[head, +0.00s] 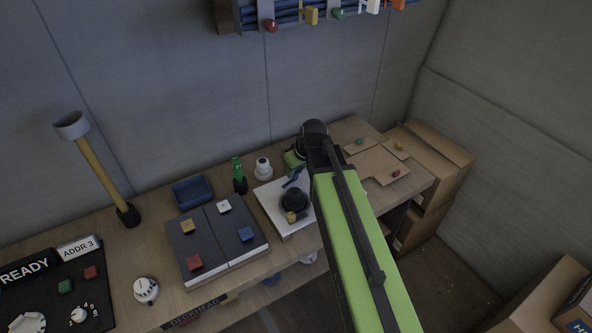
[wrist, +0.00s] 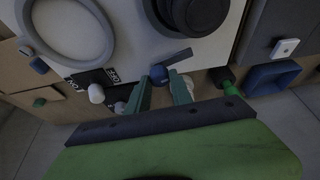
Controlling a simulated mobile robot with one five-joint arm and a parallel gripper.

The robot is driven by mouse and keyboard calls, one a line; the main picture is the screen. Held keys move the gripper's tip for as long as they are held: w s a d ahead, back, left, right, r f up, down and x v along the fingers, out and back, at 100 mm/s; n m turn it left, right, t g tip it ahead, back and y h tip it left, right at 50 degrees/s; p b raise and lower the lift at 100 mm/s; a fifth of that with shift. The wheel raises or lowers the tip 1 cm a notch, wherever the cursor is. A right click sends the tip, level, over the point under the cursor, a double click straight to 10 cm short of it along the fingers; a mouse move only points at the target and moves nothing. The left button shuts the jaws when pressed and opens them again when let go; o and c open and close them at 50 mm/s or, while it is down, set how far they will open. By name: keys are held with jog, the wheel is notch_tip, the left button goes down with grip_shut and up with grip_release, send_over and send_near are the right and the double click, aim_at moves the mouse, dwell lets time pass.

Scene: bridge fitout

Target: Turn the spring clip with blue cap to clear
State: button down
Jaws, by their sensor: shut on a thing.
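The spring clip's round blue cap (wrist: 159,75) shows in the wrist view at the edge of a white plate, with a short dark lever (wrist: 176,57) beside it. My gripper (wrist: 163,84) has its two green fingers on either side of the blue cap and is shut on it. The fingers hide part of the cap's sides. In the head view the white plate (head: 271,208) lies on the bench with a black round knob (head: 294,200) and a blue piece near its back edge. My arm covers the plate's right side.
A dark panel with coloured caps (head: 205,268) lies nearer. Cardboard (head: 380,170) lies at the right. A rail with capped clips (head: 290,18) hangs above.

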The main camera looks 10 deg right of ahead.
jog(key=shift+a+m+h, duration=0.1)
jog(key=shift+m+h, duration=0.5)
jog(key=shift+m, duration=0.9)
jog(key=c, duration=1.1)
grip_release()
jog(key=shift+c, duration=0.2)
